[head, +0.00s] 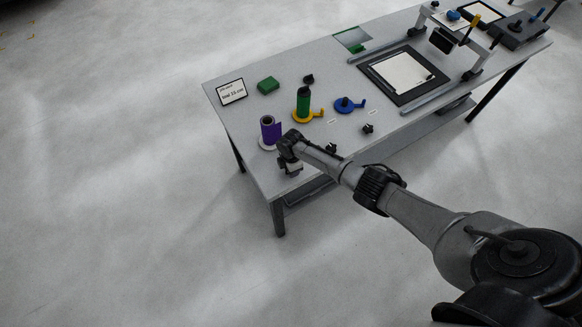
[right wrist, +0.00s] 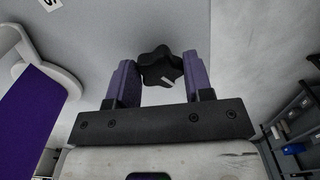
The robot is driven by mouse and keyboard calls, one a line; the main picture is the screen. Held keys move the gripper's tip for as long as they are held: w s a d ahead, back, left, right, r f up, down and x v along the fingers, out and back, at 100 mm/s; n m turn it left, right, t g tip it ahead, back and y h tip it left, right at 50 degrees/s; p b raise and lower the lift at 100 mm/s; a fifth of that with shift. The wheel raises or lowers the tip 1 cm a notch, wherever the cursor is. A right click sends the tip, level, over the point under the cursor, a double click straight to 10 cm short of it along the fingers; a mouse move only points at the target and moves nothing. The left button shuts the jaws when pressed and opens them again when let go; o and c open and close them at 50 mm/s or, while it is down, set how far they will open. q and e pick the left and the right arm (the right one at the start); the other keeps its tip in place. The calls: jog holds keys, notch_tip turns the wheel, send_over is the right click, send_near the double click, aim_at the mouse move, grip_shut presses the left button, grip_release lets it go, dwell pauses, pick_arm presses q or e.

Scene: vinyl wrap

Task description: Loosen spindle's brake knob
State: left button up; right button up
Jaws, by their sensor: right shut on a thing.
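The purple vinyl roll (head: 268,131) stands upright on its spindle with a white round base (head: 264,144) at the table's near left corner. My right gripper (head: 290,170) is just right of that base, low at the table's front edge. The roll (right wrist: 30,130) and white base (right wrist: 62,60) show at the left there. In the head view my gripper hides this knob. My left gripper is not in view.
A green roll (head: 304,100) on a yellow base and a blue spindle (head: 345,104) stand to the right. Other black knobs (head: 331,148) (head: 368,128) sit along the front edge.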

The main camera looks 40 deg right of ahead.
dwell(0.3)
jog(key=o, duration=0.9)
jog(key=shift+r+p, duration=0.7)
jog(key=shift+r, duration=6.2)
